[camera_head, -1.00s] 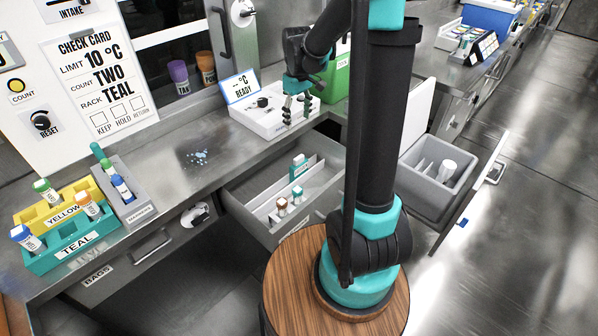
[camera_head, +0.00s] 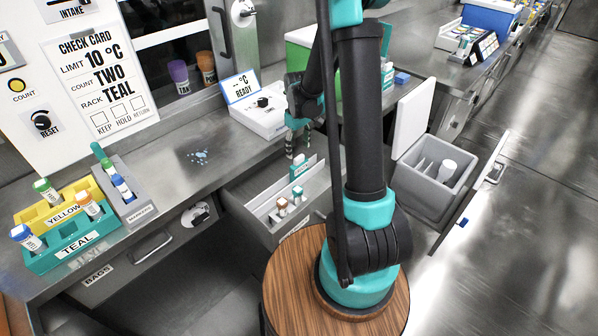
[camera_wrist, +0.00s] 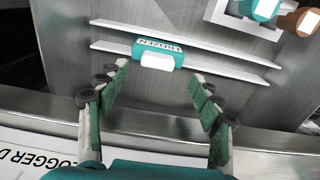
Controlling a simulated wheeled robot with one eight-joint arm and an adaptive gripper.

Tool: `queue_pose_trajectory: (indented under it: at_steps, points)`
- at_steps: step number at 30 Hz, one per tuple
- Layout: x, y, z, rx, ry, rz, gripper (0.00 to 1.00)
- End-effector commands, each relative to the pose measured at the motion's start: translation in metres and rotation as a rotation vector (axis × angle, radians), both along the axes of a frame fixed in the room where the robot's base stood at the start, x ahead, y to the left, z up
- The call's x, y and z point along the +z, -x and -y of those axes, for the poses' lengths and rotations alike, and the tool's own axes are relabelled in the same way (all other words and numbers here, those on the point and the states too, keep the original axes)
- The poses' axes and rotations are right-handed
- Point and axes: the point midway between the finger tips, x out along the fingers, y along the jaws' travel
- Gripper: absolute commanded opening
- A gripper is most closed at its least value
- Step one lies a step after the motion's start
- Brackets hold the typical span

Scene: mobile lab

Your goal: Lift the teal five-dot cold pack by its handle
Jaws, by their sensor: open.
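A teal pack (camera_wrist: 158,50) with a white label reading FROZEN, upside down in the wrist view, and a white block-like part at its near side sits between two pale rails in the open drawer. It also shows in the head view as a small teal and white block (camera_head: 299,171). Its dots cannot be made out. My gripper (camera_wrist: 159,74) is open and empty, with one finger either side of the pack's line and the pack just beyond the tips. In the head view my gripper (camera_head: 298,147) hangs above the drawer's back part.
The open drawer (camera_head: 245,208) also holds small teal- and brown-topped items (camera_head: 282,203) near its front. A white logger device (camera_head: 258,118) stands on the counter behind. A grey open bin (camera_head: 435,190) is at the right. A teal rack (camera_head: 75,247) stands at far left.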

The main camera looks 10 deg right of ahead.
Motion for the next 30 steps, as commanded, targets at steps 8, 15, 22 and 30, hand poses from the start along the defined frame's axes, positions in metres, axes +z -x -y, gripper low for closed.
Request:
queue_pose_trajectory:
  at_steps: [8, 15, 22, 30]
  points:
    - [-0.035, -0.001, 0.004, 0.0, 0.0, 0.0, 0.66]
    - [-0.044, -0.001, 0.004, 0.0, 0.0, 0.0, 0.66]
    - [-0.044, -0.001, 0.004, 0.0, 0.0, 0.0, 0.54]
    - [-0.044, -0.001, 0.004, 0.0, 0.0, 0.0, 0.21]
